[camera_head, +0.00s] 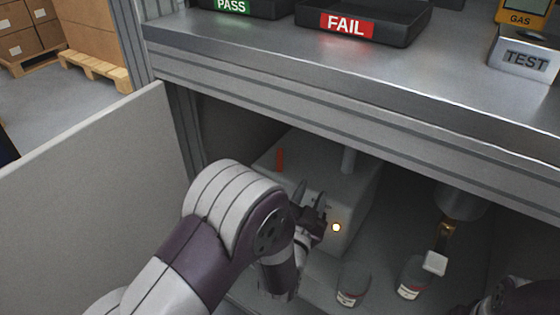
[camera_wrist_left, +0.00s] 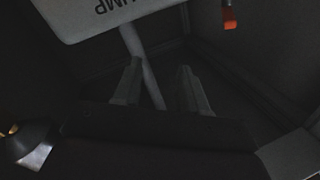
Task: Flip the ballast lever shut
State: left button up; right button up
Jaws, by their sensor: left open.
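A grey pump box (camera_head: 340,190) stands inside the cabinet under the bench. A small orange-red lever (camera_head: 280,160) stands upright at its back left; I take it for the ballast lever. In the left wrist view an orange-red tip (camera_wrist_left: 229,22) shows at the top right, clear of the fingers. The box's label side (camera_wrist_left: 110,15) shows upside down there. My left gripper (camera_head: 313,198) is in front of the box, right of and below the lever. Its fingers (camera_wrist_left: 160,68) are apart with nothing held. Part of my right arm's dark end (camera_head: 525,297) shows at the lower right; its fingers are not clear.
A glowing lamp (camera_head: 336,227) is on the box front. Two bottles (camera_head: 352,285) (camera_head: 411,278) stand on the cabinet floor. A brass fitting (camera_head: 446,235) is at the right. The bench edge (camera_head: 350,120) hangs above; an open door panel (camera_head: 90,200) is at the left.

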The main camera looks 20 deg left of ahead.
pick_arm(q)
jog(key=s+a+f+n+g+y, duration=0.1)
jog(key=s+a+n+g+y, duration=0.1)
jog(key=a+n+y, duration=0.5)
jog(key=n+h+b, duration=0.1)
jog(key=n+b, duration=0.1)
jog(key=b, duration=0.2)
send_near(280, 149)
jog(key=x, duration=0.5)
jog(key=shift+w+a+f, duration=0.2)
jog(key=shift+w+f, duration=0.15)
jog(key=shift+w+a+r, duration=0.15)
jog(key=shift+w, duration=0.15)
grip_shut()
